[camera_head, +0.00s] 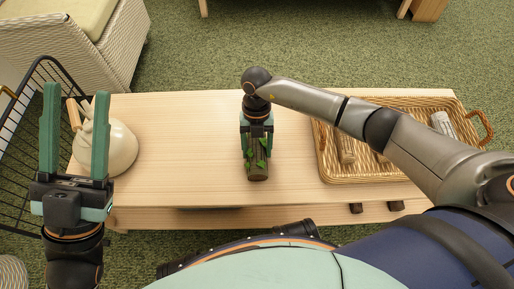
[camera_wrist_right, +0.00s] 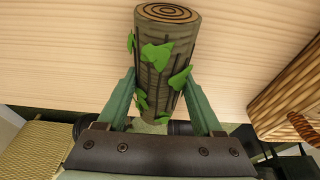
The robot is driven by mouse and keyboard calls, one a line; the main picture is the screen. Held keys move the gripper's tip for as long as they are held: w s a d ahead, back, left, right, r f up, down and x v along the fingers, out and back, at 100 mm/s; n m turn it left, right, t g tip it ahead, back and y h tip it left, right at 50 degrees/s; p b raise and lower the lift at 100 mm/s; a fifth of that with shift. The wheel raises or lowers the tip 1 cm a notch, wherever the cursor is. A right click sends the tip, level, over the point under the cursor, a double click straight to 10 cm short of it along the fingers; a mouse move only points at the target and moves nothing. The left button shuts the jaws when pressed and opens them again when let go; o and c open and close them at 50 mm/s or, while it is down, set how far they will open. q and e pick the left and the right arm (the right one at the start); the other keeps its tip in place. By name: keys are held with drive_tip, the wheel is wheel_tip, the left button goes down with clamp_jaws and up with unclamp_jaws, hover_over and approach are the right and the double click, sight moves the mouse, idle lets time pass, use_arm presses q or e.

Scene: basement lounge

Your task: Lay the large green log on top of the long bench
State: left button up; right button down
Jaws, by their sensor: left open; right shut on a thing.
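The green log (camera_head: 257,170), grey-brown bark with green leaves and a ringed cut end, is over the middle of the long bench (camera_head: 190,130), a pale wooden one. My right gripper (camera_head: 256,140) is shut on it, one finger on each side. In the right wrist view the log (camera_wrist_right: 168,50) points away between the fingers, with the pale bench top (camera_wrist_right: 70,45) behind it. I cannot tell whether the log touches the bench. My left gripper (camera_head: 76,95) is open and empty at the bench's left end, in front of a kettle.
A cream kettle (camera_head: 120,150) with a wooden handle stands on the bench's left end. A wicker tray (camera_head: 400,180) holding several logs lies on its right part, partly hidden by my right arm. A black wire basket (camera_head: 25,130) is at the left. Bench top around the log is clear.

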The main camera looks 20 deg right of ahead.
drive_tip(key=shift+c, duration=0.2)
unclamp_jaws()
